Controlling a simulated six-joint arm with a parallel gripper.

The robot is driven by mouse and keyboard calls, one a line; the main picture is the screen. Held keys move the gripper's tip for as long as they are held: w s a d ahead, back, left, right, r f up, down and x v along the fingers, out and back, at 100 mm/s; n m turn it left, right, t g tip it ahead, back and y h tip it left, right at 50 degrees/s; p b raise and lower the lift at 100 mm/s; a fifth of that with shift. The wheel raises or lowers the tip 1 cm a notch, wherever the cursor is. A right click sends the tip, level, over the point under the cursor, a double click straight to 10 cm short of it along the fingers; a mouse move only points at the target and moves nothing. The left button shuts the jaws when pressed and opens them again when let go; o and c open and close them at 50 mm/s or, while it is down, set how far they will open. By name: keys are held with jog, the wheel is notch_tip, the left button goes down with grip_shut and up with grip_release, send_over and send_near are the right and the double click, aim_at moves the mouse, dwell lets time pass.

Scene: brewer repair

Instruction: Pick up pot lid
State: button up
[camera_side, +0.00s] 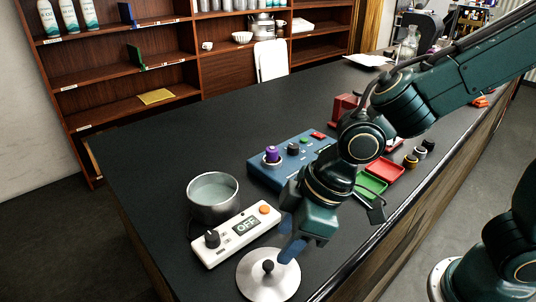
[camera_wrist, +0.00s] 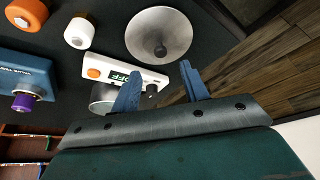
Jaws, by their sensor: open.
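The pot lid (camera_side: 252,284) is a round silver disc with a black knob (camera_side: 268,266), lying flat on the dark counter near its front edge. In the wrist view the lid (camera_wrist: 150,25) is just beyond my fingertips. My gripper (camera_side: 288,240) has blue fingers, spread apart with nothing between them. In the wrist view my gripper (camera_wrist: 160,70) points toward the knob side of the lid. One fingertip overlaps the lid's rim in the side view; I cannot tell whether they touch. The metal pot (camera_side: 213,210) stands uncovered behind the lid, and my finger partly hides it in the wrist view.
A white control box (camera_side: 226,241) reading OFF sits between pot and lid. A blue box (camera_side: 268,176) with knobs, a green tray (camera_side: 371,185) and a red tray (camera_side: 385,169) lie farther back. The counter's left part is clear. Shelves (camera_side: 165,60) stand behind.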

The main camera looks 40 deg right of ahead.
aim_at(268, 263)
jog(key=shift+x, duration=0.9)
jog(key=shift+f, duration=0.1)
jog(key=shift+x, duration=2.55)
jog(key=shift+a, duration=0.1)
grip_shut()
